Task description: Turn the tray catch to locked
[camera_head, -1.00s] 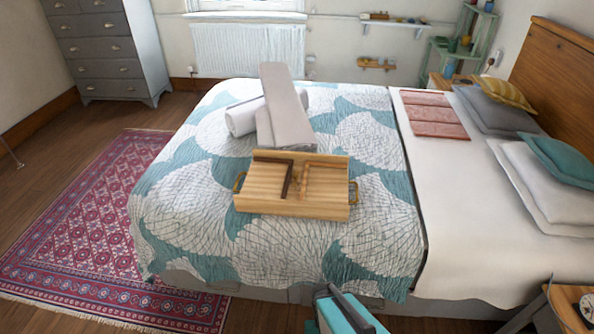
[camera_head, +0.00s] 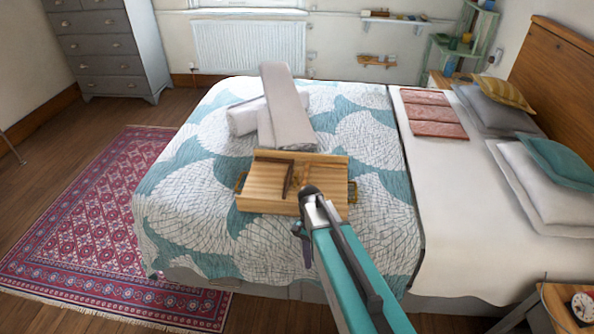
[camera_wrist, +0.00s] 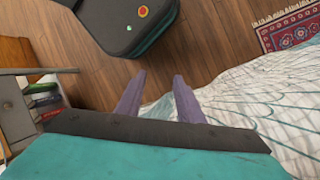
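The wooden tray (camera_head: 262,196) lies on the patterned quilt of the bed, with a metal handle at each end. A dark brown bar (camera_head: 288,182) stands out on its top, with a lighter wooden piece just right of it. I cannot tell which part is the catch or how it is set. My arm covers the tray's front right corner. My gripper (camera_head: 303,240) is in front of the tray, largely hidden by my arm. In the wrist view my gripper (camera_wrist: 158,92) has its two purplish fingers apart, with nothing between them; the tray does not show there.
Rolled and folded pale towels (camera_head: 285,112) lie behind the tray. Pink folded cloths (camera_head: 432,113) and pillows (camera_head: 550,180) are at the right of the bed. A red rug (camera_head: 95,220) lies left of the bed. The quilt left of the tray is clear.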

